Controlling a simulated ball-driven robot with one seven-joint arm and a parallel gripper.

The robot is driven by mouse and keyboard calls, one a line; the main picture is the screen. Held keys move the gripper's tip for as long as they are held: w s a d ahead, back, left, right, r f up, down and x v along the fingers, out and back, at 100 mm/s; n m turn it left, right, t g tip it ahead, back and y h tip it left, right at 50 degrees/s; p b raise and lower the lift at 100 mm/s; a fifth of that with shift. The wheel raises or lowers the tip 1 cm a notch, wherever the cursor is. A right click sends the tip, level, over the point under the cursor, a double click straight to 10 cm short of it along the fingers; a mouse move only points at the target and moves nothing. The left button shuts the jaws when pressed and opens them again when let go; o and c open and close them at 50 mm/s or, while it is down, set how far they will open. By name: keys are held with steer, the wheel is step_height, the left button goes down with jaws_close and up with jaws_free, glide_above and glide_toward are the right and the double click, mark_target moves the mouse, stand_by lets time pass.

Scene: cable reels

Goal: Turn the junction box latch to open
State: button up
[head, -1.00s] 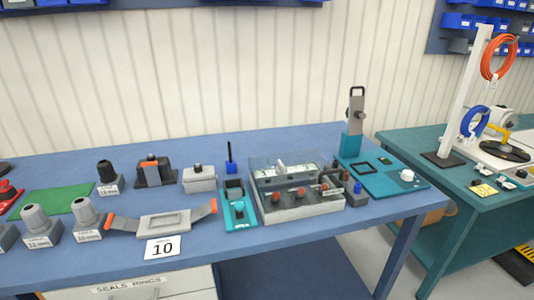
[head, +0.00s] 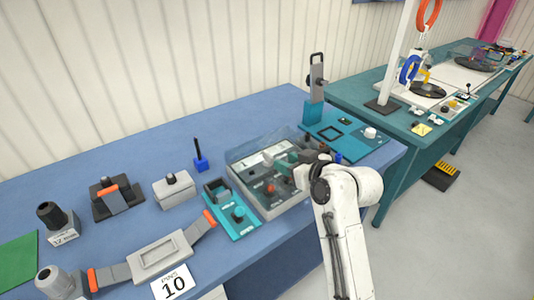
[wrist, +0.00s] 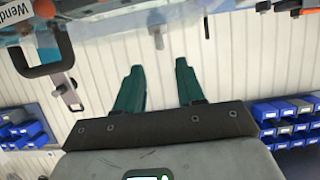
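The junction box, a grey case with a clear raised cover (head: 250,150) and red-orange knobs, sits on the blue table in the head view. My gripper (head: 284,164) is over its right part, and my arm hides much of that side. In the wrist view, my gripper's two green fingers (wrist: 157,88) are apart with nothing between them. A black loop handle (wrist: 68,48) and a hanging grey lever (wrist: 68,90) show at the upper left there, beside the fingers and apart from them. I cannot tell clearly which part is the latch.
A grey bracket with orange ends (head: 160,256) and card 10 (head: 172,286) are at front left. Blue bins (wrist: 285,125) show in the wrist view.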

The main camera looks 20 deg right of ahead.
mark_target(272, 158)
steer(key=p+x, duration=0.1)
steer(key=x, duration=0.7)
steer(key=shift+f, duration=0.1)
steer(key=shift+c, duration=0.4)
jaws_close()
